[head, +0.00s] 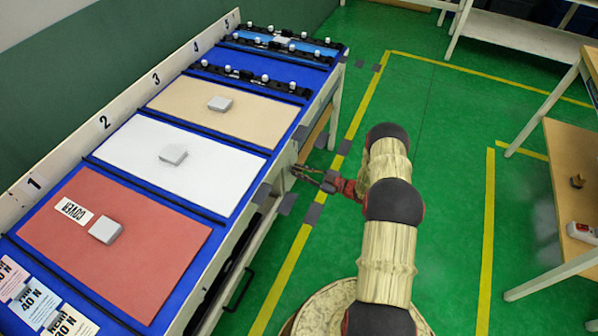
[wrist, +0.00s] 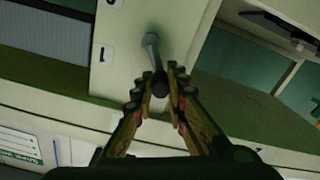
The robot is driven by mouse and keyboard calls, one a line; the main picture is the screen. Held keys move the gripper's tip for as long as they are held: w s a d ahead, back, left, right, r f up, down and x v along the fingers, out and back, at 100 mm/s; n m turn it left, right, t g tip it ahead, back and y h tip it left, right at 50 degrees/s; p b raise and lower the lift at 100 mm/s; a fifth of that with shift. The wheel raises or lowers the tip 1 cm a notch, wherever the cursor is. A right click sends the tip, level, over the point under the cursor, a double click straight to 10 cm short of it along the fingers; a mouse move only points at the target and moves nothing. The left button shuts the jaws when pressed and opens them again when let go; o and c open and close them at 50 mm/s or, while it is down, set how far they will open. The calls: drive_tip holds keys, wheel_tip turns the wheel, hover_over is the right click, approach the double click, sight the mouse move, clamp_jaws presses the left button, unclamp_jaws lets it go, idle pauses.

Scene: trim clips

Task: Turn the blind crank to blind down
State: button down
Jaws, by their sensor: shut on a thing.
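In the wrist view, a grey crank arm (wrist: 151,46) sticks out from a pale panel, with a dark knob (wrist: 160,86) at its near end. My gripper (wrist: 162,80) has its two fingers on either side of this knob and is shut on it. In the head view, my gripper (head: 308,176) reaches left to the side of the long table, low by its front edge. The crank is too small and too covered to make out there. A grey ribbed surface (wrist: 45,66) lies left of the panel in the wrist view; I cannot tell whether it is the blind.
The long blue table (head: 290,160) holds red, white and tan boards and black clip rails. Small marks (wrist: 109,53) show on the panel beside the crank. A wooden table (head: 575,165) stands at right; green floor between is clear.

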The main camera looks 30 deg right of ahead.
drive_tip(key=shift+d, duration=0.1)
drive_tip(key=c, duration=1.8)
unclamp_jaws()
drive_tip(key=shift+o, duration=0.2)
drive_tip(key=v, duration=1.2)
